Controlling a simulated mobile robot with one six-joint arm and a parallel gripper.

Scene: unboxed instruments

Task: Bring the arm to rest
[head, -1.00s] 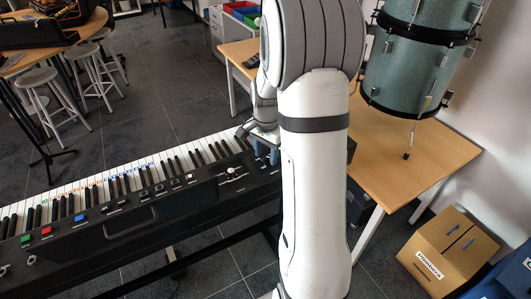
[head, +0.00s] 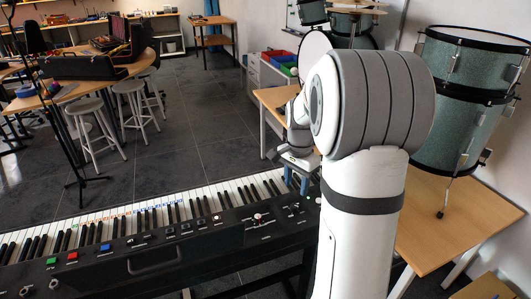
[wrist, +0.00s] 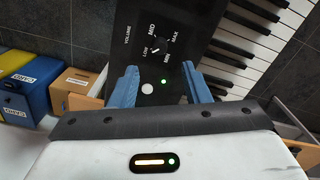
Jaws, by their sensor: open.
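My gripper (head: 297,182) has two blue fingers and is open and empty. In the head view it hangs over the right end of a black keyboard (head: 150,262), partly in front of its keys. In the wrist view the open fingers (wrist: 160,84) stand on either side of the keyboard's volume panel. A white knob (wrist: 147,88) and a green light (wrist: 163,81) show between them, apart from the fingers. My white and grey arm rises at the right and hides part of the keyboard's right end and the table behind.
A wooden table (head: 438,238) with teal drums (head: 455,120) stands close on the right. Stools (head: 90,130) and a round table (head: 60,97) stand at the back left. Boxes (wrist: 75,85) show in the wrist view. The middle floor (head: 180,110) is clear.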

